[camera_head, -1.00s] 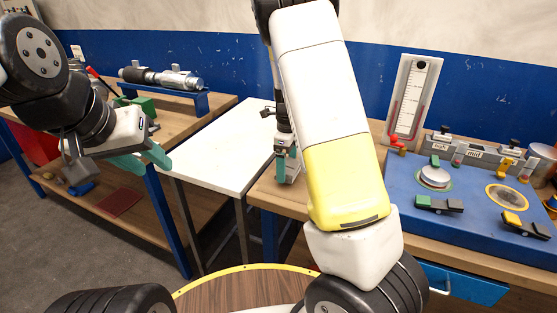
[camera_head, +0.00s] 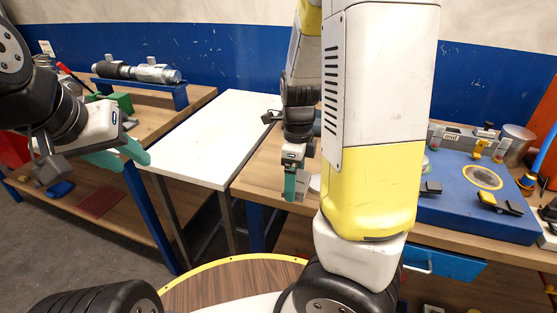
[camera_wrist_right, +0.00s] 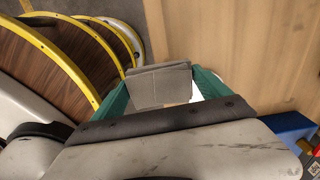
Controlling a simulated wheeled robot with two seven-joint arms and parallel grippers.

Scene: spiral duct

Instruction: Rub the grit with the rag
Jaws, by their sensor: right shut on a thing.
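My right gripper (camera_head: 292,190) points down over the near edge of the right-hand bench, left of the blue panel. In the right wrist view its teal fingers (camera_wrist_right: 162,92) are shut on a grey, folded, flat piece that looks like the rag (camera_wrist_right: 160,84). A round, yellow-rimmed patch with a dark speckled middle (camera_head: 482,177), perhaps the grit, lies on the blue panel, well to the right of this gripper. My left gripper (camera_head: 124,157) hangs at the left with its teal fingers apart and nothing visible between them.
The blue panel (camera_head: 463,209) carries black clamps and stands on the wooden bench (camera_head: 255,168). My right arm hides part of it. A metal can (camera_head: 516,142) stands behind it. A bare white table (camera_head: 205,148) lies left of the right gripper. A pipe assembly (camera_head: 137,72) sits on the left bench.

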